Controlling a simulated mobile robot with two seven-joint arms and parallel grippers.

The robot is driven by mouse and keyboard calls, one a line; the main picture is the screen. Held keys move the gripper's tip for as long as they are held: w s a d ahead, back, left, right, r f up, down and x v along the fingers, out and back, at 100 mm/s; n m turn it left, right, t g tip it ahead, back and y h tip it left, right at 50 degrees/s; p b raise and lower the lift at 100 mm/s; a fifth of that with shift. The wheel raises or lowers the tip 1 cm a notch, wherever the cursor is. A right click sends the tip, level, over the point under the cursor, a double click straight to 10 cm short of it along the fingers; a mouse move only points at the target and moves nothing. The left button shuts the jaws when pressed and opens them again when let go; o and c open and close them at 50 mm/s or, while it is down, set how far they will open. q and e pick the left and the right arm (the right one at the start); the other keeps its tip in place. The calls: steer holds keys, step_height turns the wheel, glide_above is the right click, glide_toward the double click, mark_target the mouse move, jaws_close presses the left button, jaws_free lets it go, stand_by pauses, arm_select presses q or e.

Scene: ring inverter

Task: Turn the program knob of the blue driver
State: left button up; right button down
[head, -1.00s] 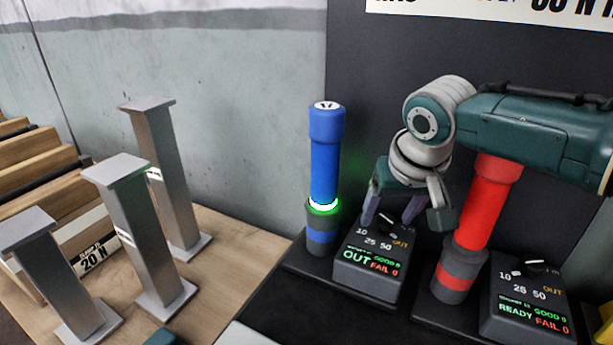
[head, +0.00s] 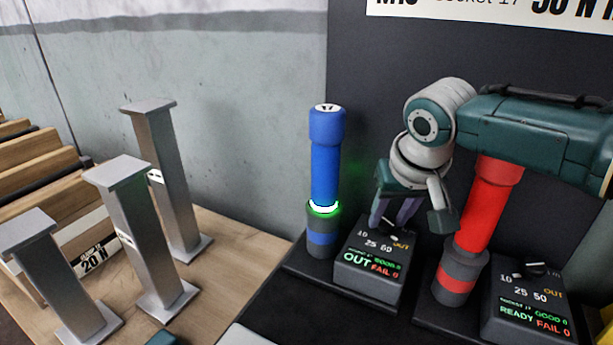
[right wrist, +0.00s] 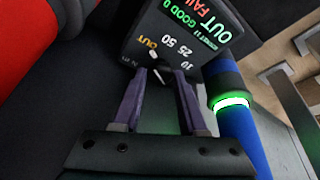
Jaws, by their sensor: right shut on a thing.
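The blue driver (head: 326,170) stands upright in its holder, with a glowing green-white ring low on it. Its control box (head: 350,270) is to its right, marked 10, 25, 50 and OUT; the display reads OUT in green and FAIL 0 in red. The box is also in the right wrist view (right wrist: 135,20). My right gripper (head: 389,219) points down at the box top, shut on the dark program knob (right wrist: 154,72). The knob's white pointer shows between the fingers in the wrist view; the fingers mostly hide the knob in the head view. My left gripper is not in view.
A red driver (head: 488,205) stands close to the right, under my right arm, with its own box (head: 525,305) reading READY. Several grey metal posts (head: 135,230) stand on the wooden bench at left. A dark panel rises behind the drivers.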

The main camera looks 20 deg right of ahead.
steer(key=shift+m, duration=0.3)
steer(key=shift+a+m+g+p, duration=0.15)
steer(key=shift+m+g+p, duration=0.15)
steer(key=shift+m+p, duration=0.2)
steer(key=shift+m+h, duration=0.5)
steer(key=shift+m, duration=0.2)
steer(key=shift+w+a+f+m+g+h, duration=0.1)
steer(key=shift+m+g+h, duration=0.25)
steer(key=shift+m, duration=0.85)
steer(key=shift+w+m+g+b, duration=0.1)
steer(key=shift+m+g+b, duration=0.25)
steer(key=shift+m+b, duration=0.55)
steer(key=shift+h, duration=0.25)
steer(key=shift+m, duration=0.4)
